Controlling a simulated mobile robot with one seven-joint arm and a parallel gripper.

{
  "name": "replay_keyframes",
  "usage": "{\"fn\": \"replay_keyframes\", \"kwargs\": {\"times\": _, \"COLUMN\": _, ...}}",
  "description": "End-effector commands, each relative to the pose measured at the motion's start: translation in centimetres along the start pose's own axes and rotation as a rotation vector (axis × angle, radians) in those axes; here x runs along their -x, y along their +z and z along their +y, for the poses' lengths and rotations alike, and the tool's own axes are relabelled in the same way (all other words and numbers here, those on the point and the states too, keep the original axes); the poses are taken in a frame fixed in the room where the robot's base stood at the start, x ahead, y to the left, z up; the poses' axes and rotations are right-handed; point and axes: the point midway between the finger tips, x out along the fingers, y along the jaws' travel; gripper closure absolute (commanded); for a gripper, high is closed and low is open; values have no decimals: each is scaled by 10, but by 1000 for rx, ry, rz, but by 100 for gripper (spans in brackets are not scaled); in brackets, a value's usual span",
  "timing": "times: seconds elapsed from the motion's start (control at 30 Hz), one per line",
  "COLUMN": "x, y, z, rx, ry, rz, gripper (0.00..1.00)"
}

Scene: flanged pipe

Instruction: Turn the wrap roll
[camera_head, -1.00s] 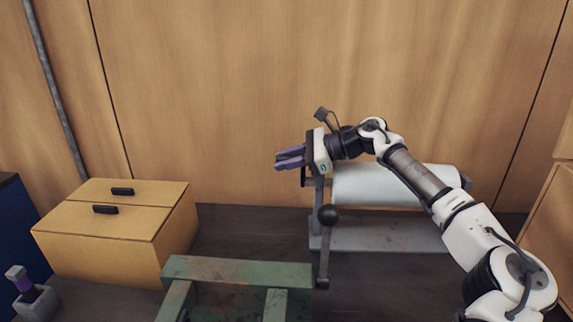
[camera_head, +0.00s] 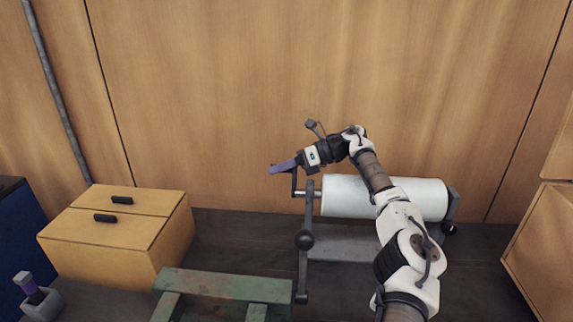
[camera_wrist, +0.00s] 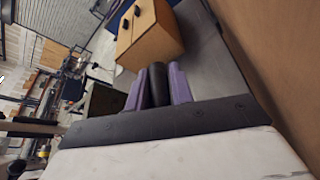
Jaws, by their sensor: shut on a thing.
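The white wrap roll (camera_head: 345,196) lies level in a grey metal stand at centre right in the head view. A dark crank (camera_head: 294,183) sticks out at its left end. My gripper (camera_head: 277,168), with purple fingers, is at the top of the crank, left of the roll and slightly above its axle. In the wrist view my gripper (camera_wrist: 158,86) has a finger on each side of the dark round crank handle (camera_wrist: 157,84) and is shut on it. My forearm crosses in front of the roll and hides part of it.
A green metal frame (camera_head: 222,285) is in front, a yellow drawer box (camera_head: 120,230) at left. A wooden wall (camera_head: 230,90) is close behind.

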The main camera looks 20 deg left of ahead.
Motion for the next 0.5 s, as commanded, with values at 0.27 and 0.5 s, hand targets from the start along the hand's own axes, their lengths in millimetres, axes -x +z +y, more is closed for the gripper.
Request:
{"fn": "replay_keyframes", "kwargs": {"times": 0.27, "x": -6, "y": 0, "z": -5, "rx": -53, "ry": 19, "rz": 0, "gripper": 100}}
{"fn": "replay_keyframes", "kwargs": {"times": 0.5, "x": -6, "y": -1, "z": -5, "rx": -58, "ry": 21, "rz": 0, "gripper": 100}}
